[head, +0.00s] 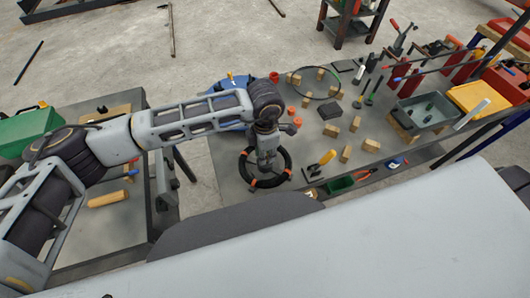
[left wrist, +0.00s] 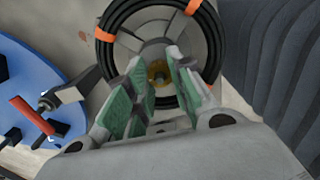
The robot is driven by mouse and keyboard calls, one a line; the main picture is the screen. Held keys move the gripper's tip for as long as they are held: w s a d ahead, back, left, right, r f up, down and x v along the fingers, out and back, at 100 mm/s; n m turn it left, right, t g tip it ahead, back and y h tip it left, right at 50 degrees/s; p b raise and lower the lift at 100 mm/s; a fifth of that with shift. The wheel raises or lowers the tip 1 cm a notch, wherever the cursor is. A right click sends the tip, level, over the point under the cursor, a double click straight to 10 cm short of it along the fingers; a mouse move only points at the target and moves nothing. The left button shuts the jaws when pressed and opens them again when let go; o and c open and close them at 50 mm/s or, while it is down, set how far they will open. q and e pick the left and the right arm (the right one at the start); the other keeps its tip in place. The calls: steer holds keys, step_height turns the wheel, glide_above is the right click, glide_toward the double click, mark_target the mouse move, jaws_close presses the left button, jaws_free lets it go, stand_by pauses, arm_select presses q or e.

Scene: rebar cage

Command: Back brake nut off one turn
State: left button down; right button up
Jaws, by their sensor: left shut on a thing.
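A round reel (head: 264,181) wound with black cable and orange ties sits at the table's near left edge. In the left wrist view the reel (left wrist: 217,55) has a grey hub with a brass-coloured brake nut (left wrist: 158,73) at its centre. My left gripper (head: 266,168) points down over the reel's middle. In the left wrist view its green-padded fingers (left wrist: 158,76) stand on either side of the brake nut, closed on it. The fingers partly hide the nut and the lower hub. My right gripper is not in view.
A blue round piece with black knobs (left wrist: 30,85) stands left of the reel. A grey tray (head: 420,112) is farther off. A side bench (head: 110,220) stands left.

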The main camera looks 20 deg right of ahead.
arm_select(q)
steer(key=c, duration=1.2)
jaws_free()
step_height(320, 180, up, 12)
stand_by(0.4)
